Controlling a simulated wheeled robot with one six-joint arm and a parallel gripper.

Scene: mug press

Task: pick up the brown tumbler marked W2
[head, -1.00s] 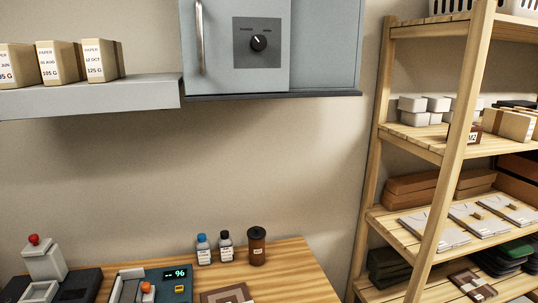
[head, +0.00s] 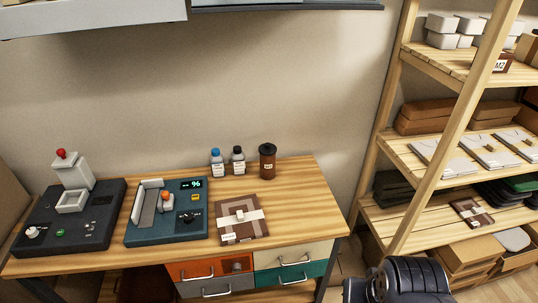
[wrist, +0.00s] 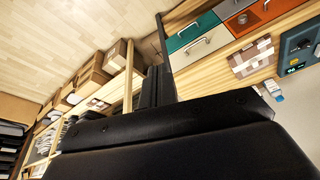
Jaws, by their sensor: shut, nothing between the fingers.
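A brown cylindrical tumbler (head: 267,161) with a dark top stands upright near the back right of the wooden desk in the head view. It bears a small pale label whose letters are too small to read surely. In the wrist view I cannot make it out; the black gripper body may hide it. My gripper (wrist: 158,75) is shut and empty in the wrist view, away from the tumbler. In the head view only a dark part of my arm shows at the bottom right.
Two small bottles, blue-capped (head: 217,162) and black-capped (head: 238,160), stand left of the tumbler. A brown patterned packet (head: 231,230) and two machines (head: 140,236) (head: 45,240) occupy the desk (head: 305,205). A wooden shelf rack (head: 451,130) stands at right, with a small label card (head: 500,64).

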